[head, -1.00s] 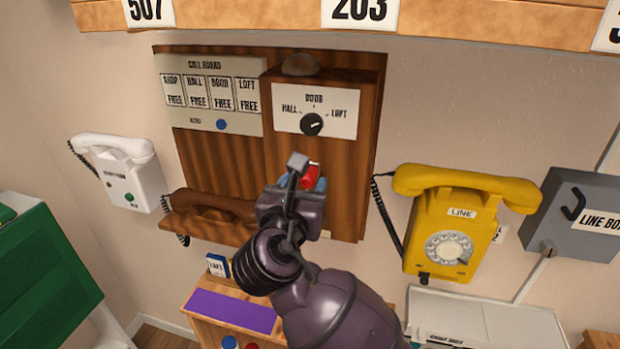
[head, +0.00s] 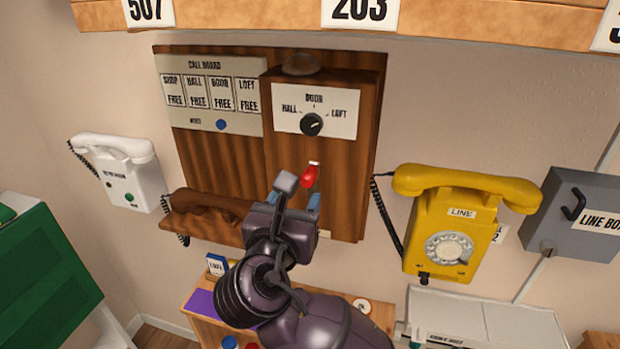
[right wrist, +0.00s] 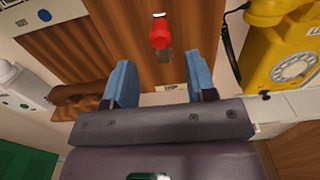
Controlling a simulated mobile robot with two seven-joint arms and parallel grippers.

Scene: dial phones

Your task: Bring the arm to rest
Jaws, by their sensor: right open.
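My right gripper (head: 294,203) is in front of the lower part of the wooden call board (head: 345,190). Its blue fingers are apart with nothing between them, as the right wrist view also shows (right wrist: 158,85). A red lever or knob (head: 309,177) on the board is just above and beyond the fingertips, apart from them; it also shows in the right wrist view (right wrist: 160,33). The board's dial (head: 312,124) points up and to the right, between DOOR and LOFT. My left gripper is not in view.
A brown handset (head: 205,204) lies on a ledge left of my gripper. A yellow dial phone (head: 450,235) hangs to the right, with a grey line box (head: 575,215) beyond it. A white phone (head: 122,172) hangs at left. A low wooden cabinet (head: 370,312) stands below my arm.

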